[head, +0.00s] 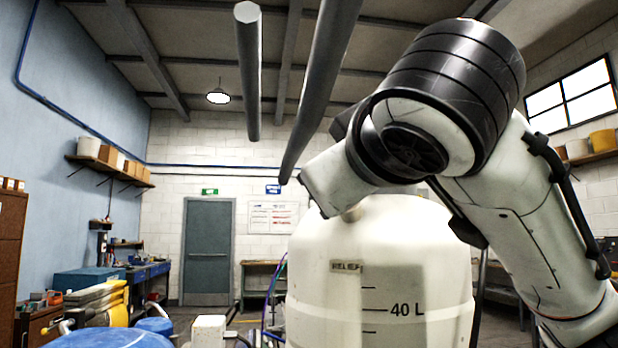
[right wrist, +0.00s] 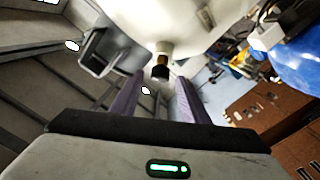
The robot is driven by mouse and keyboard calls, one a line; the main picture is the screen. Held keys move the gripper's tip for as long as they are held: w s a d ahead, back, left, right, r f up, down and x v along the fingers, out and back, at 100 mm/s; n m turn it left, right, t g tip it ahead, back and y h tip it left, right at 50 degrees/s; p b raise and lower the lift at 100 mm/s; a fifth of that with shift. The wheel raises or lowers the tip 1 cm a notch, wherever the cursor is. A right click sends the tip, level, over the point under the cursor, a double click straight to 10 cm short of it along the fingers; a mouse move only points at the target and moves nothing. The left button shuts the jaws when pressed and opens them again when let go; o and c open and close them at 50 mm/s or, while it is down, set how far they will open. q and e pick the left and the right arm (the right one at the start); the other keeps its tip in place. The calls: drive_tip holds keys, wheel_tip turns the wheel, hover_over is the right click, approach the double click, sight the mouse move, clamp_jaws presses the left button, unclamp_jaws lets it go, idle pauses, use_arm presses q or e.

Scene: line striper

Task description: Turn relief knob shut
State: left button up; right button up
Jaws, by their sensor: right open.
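The white tank (head: 380,260) with a "40 L" mark stands in the middle right of the head view. Its pale body (right wrist: 185,22) also fills the top of the right wrist view. A small knob (right wrist: 160,71) with a black end and a brass-coloured collar sticks out from a pale fitting on the tank. My right gripper (right wrist: 160,82) is open, with its two purple-grey fingers on either side of the knob's line. I see no finger touching the knob. In the head view my right arm hides the knob and that gripper. My left gripper is not in view.
A dark grey bracket-like part (right wrist: 103,50) sits close to the left finger in the right wrist view. Two grey bars (head: 250,75) hang across the top of the head view. Blue drums (head: 105,341) and yellow equipment (head: 105,308) stand at the lower left.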

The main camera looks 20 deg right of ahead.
drive_tip(key=shift+p+x, duration=0.55)
drive_tip(key=shift+x, duration=0.25)
drive_tip(key=p+x, duration=0.1)
drive_tip(key=x, duration=0.3)
drive_tip(key=shift+s+d, duration=0.1)
drive_tip(key=shift+d, duration=0.05)
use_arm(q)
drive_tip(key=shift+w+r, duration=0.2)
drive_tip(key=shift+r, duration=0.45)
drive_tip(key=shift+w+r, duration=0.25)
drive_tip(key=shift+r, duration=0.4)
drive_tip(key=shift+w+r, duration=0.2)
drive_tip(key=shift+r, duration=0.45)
use_arm(e)
drive_tip(key=shift+w+d, duration=0.15)
drive_tip(key=shift+w, duration=0.45)
drive_tip(key=c, duration=0.9)
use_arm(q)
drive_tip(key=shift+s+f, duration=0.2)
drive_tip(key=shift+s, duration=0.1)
use_arm(e)
drive_tip(key=shift+c, duration=0.6)
